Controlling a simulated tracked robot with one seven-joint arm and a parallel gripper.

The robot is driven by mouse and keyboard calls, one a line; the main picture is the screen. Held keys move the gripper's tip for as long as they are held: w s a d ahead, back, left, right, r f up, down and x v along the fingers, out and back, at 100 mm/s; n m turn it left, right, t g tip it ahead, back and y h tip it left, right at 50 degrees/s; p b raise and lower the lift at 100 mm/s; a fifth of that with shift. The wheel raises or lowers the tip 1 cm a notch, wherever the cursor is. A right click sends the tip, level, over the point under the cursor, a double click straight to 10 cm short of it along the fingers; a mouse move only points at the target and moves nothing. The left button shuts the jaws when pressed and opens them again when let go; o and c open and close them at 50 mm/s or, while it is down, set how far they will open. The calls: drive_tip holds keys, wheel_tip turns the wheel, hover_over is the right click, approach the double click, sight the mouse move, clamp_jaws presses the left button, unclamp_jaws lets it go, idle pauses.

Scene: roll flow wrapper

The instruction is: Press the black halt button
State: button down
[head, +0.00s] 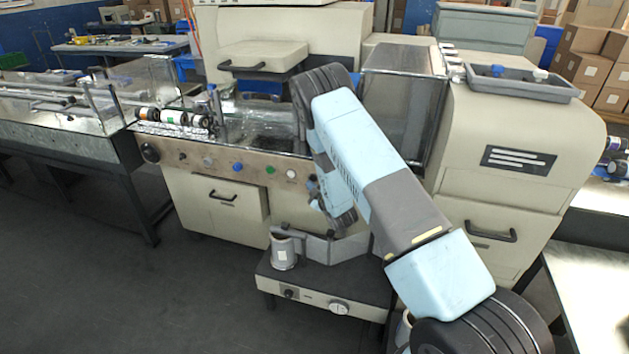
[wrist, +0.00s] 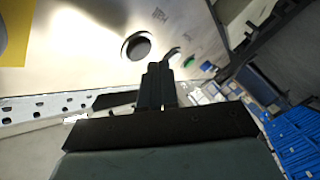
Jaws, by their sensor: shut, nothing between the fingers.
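In the wrist view a black round button (wrist: 137,46) with a pale ring sits on the bright metal panel (wrist: 90,35). My gripper (wrist: 158,70) is shut and empty. Its fingertips appear just below and right of the button in that view; I cannot tell whether they touch the panel. In the head view my arm reaches down to the right end of the control panel (head: 225,160). The arm's end largely hides that area, so the button is not clear there.
Along the panel are a white button (head: 291,174), a green button (head: 270,169) and a blue button (head: 238,166). A black knob (head: 150,152) is at the far left. Below stands a low dark-topped unit (head: 320,278) with a metal cup (head: 283,252). Open floor lies at the left front.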

drive_tip(key=shift+w, duration=0.15)
drive_tip(key=shift+w+d+r, duration=0.1)
drive_tip(key=shift+w+d, duration=0.1)
drive_tip(key=shift+w, duration=0.2)
drive_tip(key=shift+w+d, duration=0.15)
drive_tip(key=shift+w, duration=0.2)
idle(1.0)
drive_tip(key=shift+s, duration=0.15)
drive_tip(key=shift+s+a, duration=0.35)
drive_tip(key=shift+s, duration=0.25)
drive_tip(key=shift+s, duration=0.1)
drive_tip(key=s, duration=0.1)
drive_tip(key=s+a, duration=0.1)
drive_tip(key=s, duration=0.1)
drive_tip(key=s+a, duration=0.1)
drive_tip(key=shift+s, duration=0.25)
drive_tip(key=shift+d, duration=0.1)
idle(0.7)
